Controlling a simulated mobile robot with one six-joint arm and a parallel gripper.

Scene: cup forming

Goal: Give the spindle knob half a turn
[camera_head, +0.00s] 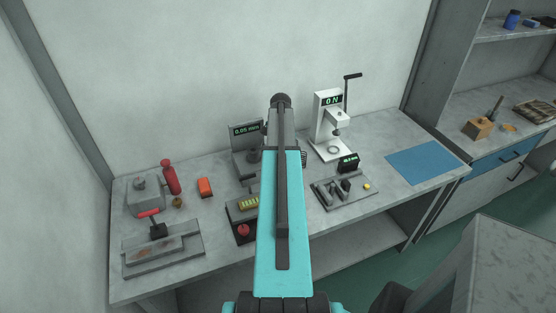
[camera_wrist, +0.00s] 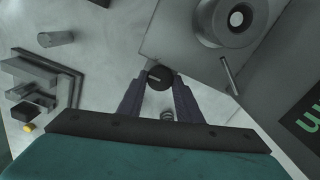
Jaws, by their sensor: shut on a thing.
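The spindle knob (camera_wrist: 159,83) is a small dark round knob with a short pale line on its face. It shows in the wrist view at the edge of a grey machine (camera_wrist: 175,38). My gripper (camera_wrist: 160,77) is shut on the knob, with one finger on each side of it. In the head view the machine (camera_head: 242,140) stands at the back of the bench with a display reading 0.05 mm. My own arm hides the gripper and most of the machine's right side there.
A white press (camera_head: 322,119) with a black lever and a 0 N display stands just right of the machine. A grey fixture (camera_head: 340,198) lies in front of it. A blue mat (camera_head: 425,165) lies at the right.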

